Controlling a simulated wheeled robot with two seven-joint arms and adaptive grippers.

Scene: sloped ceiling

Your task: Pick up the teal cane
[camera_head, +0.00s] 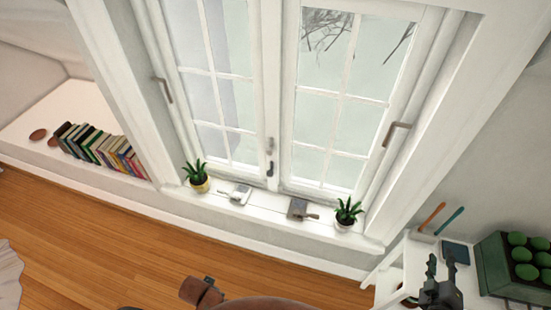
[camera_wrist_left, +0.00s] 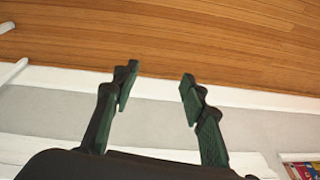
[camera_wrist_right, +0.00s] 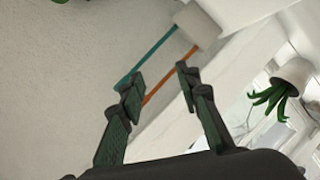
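My right gripper (camera_head: 441,264) is open and empty, a little below the teal cane in the head view. In the right wrist view its fingers (camera_wrist_right: 160,76) overlap the orange cane's end. My left gripper (camera_wrist_left: 158,76) is open and empty over floor and wall trim.
A dark crate of green round items (camera_head: 520,262) stands right of my right gripper, with a dark blue flat item (camera_head: 456,252) beside it. A potted plant (camera_head: 346,215) sits on the windowsill (camera_head: 270,216). Books (camera_head: 98,147) stand at the left. Wooden floor (camera_head: 120,235) is clear.

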